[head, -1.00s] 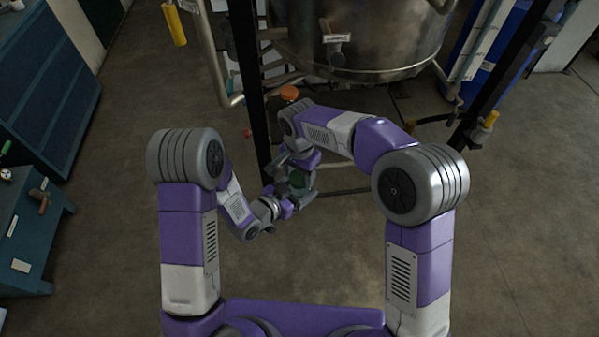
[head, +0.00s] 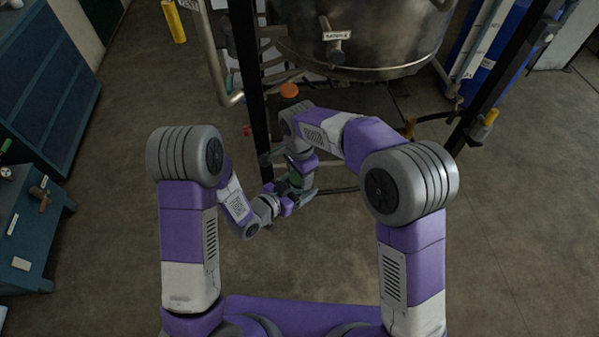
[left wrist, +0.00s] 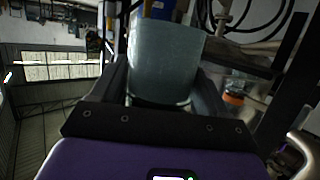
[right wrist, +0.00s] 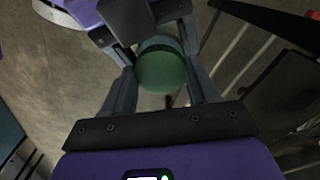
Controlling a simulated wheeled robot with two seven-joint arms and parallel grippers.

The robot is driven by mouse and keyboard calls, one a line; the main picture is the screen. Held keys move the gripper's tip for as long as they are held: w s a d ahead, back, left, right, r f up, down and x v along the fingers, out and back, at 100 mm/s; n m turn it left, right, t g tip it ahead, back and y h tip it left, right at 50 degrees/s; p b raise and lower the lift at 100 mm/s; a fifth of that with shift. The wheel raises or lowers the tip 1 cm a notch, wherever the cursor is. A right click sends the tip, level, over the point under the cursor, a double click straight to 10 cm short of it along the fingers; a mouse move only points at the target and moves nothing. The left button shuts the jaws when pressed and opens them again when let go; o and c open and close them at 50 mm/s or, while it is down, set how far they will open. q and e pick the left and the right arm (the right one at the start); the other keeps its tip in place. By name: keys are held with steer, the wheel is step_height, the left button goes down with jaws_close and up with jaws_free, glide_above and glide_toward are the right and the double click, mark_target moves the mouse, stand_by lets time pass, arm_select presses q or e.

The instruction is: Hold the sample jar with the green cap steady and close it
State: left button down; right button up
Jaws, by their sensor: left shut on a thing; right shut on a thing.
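The sample jar (left wrist: 165,60) is a translucent grey-blue vessel between the fingers of my left gripper (left wrist: 165,90) in the left wrist view. That gripper is shut on the jar's sides. The green cap (right wrist: 161,66) shows from above in the right wrist view, between the fingers of my right gripper (right wrist: 163,80), which is shut on it. In the head view, the cap (head: 296,179) is a small green patch where my left gripper (head: 286,198) and right gripper (head: 302,184) meet. The joint between cap and jar is hidden, so I cannot tell how it is seated.
A steel vessel (head: 360,40) on a black frame (head: 248,85) stands just beyond my grippers. An orange knob (head: 289,90) is close behind the right forearm. A blue bench (head: 30,235) is at the left. The floor at the right is clear.

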steer(key=m, duration=0.6)
steer(key=o, duration=1)
steer(key=shift+r, duration=2.25)
steer(key=shift+c, duration=0.4)
